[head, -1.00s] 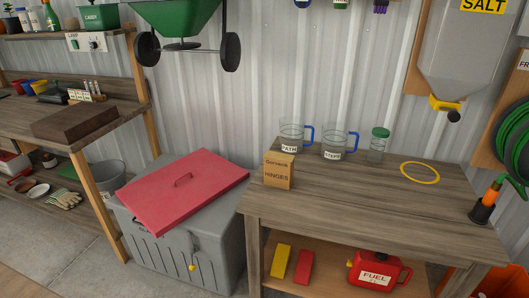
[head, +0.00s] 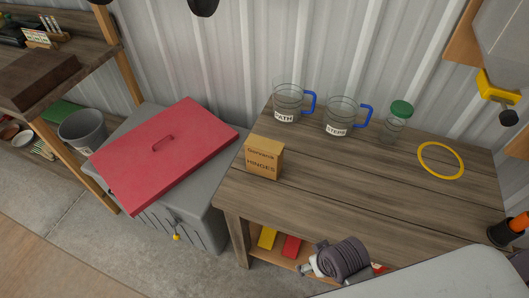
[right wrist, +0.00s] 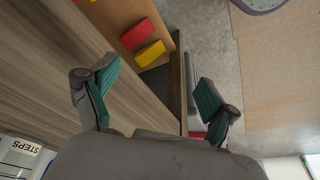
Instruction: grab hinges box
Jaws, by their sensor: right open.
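The hinges box (head: 264,158) is a small brown carton labelled "HINGES". It stands upright near the front left corner of the wooden workbench (head: 375,205) in the head view. My right gripper (right wrist: 156,85) is open and empty in the right wrist view, with its green-padded fingers spread beside the bench edge. In the head view, part of my right arm shows at the bench's front edge, to the right of and nearer than the box. The box does not show in the right wrist view. My left gripper is not in view.
Two clear jugs with blue handles (head: 288,102) (head: 340,117), a green-lidded jar (head: 396,122) and a yellow ring (head: 441,160) lie behind and right of the box. A grey bin with a red lid (head: 165,155) stands left. Yellow (head: 267,238) and red (head: 291,246) blocks lie on the lower shelf.

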